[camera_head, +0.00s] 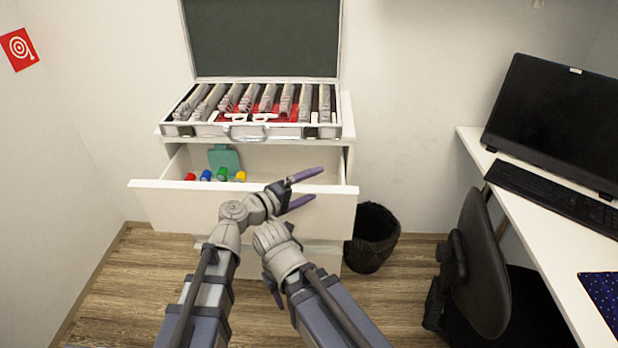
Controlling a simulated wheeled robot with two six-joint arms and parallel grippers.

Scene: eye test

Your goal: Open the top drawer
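The top drawer (165,198) of the white cabinet stands pulled out, its inside showing behind the white front. My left gripper (317,184) is open, with its two purple fingers spread and pointing right. It is empty and shows in front of the right part of the drawer front; I cannot tell whether it touches it. My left arm hides the middle of the front. My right arm ends just below the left wrist, and I cannot make out its gripper fingers.
Inside the drawer are several coloured cylinders (222,174) and a teal object (223,158). An open case (187,131) of grey pieces stands on the cabinet. A black bin (372,240) is right of it. A chair (482,265) and desk (545,222) stand at right.

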